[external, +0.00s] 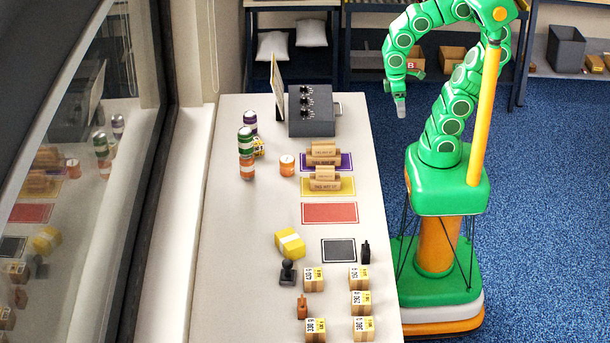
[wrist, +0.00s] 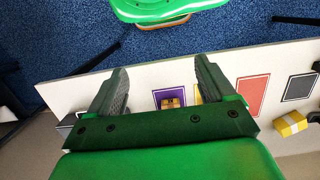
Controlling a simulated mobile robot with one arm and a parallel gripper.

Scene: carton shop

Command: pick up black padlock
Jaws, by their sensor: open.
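The black padlock (external: 366,252) stands upright near the table's right edge in the external view, just right of the black mat (external: 338,250). A dark shape at the right edge of the wrist view (wrist: 316,66) appears to be the same padlock, partly cut off. My gripper (external: 400,104) is raised beside the far right part of the table, well away from the padlock. In the wrist view its two fingers (wrist: 160,78) are spread apart with nothing held between them.
A black stamp (external: 288,272), a yellow parcel (external: 290,244), a brown padlock-like item (external: 302,308) and several small cartons (external: 314,279) surround the black mat. The red mat (external: 330,213) is bare.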

